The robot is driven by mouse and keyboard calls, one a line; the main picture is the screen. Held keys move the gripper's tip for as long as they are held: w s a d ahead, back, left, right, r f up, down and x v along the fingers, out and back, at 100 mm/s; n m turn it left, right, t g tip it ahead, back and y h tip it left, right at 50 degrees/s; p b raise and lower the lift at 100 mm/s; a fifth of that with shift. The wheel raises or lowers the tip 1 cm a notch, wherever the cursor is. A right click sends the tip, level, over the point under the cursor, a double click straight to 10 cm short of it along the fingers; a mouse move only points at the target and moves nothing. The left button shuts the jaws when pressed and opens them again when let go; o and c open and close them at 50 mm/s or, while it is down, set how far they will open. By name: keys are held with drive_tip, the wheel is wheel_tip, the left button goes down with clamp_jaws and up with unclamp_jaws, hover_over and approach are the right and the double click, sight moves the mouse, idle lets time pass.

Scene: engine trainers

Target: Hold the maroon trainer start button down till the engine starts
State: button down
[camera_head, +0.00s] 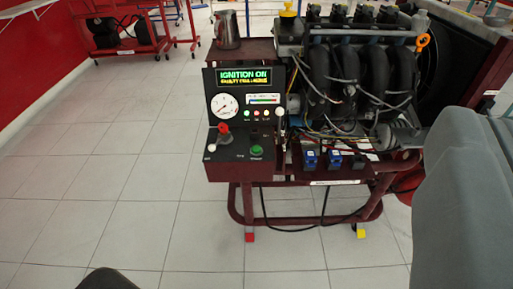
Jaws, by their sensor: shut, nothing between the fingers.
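The maroon trainer (230,170) stands in the middle of the camera_head view, on a maroon wheeled frame with an engine (350,75) to the right. Its black panel has a lit display (244,77) reading "IGNITION ON" in green, with a smaller yellow line hard to read. A round green button (256,150), which looks like the start button, sits at the right of the lower panel. A red knob (223,129) and a small white knob (211,148) are to its left. Nothing touches the green button.
A metal kettle (227,30) stands on the trainer's top shelf. Blue-topped parts (322,160) and loose wires are right of the panel. Tiled floor (120,170) is open at left and in front. A large grey shape, likely mine, covers the lower right.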

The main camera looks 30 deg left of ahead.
drive_tip(key=w+a+f+n+g+y, duration=0.1)
drive_tip(key=w+a+f+n, duration=0.15)
drive_tip(key=w, duration=0.45)
drive_tip(key=w+a+f+n+g, duration=0.1)
drive_tip(key=w+a+f+g, duration=0.15)
drive_tip(key=w, duration=0.45)
drive_tip(key=n+g, duration=0.5)
drive_tip(key=n, duration=0.2)
hover_over(255, 150)
wheel_tip(255, 150, down, 26)
drive_tip(key=shift+d+f+n, duration=0.1)
drive_tip(key=shift+f+n, duration=0.05)
drive_tip(key=shift+n, duration=0.1)
drive_tip(key=shift+f, duration=4.25)
drive_tip(key=shift+f, duration=0.15)
drive_tip(key=shift+f, duration=0.3)
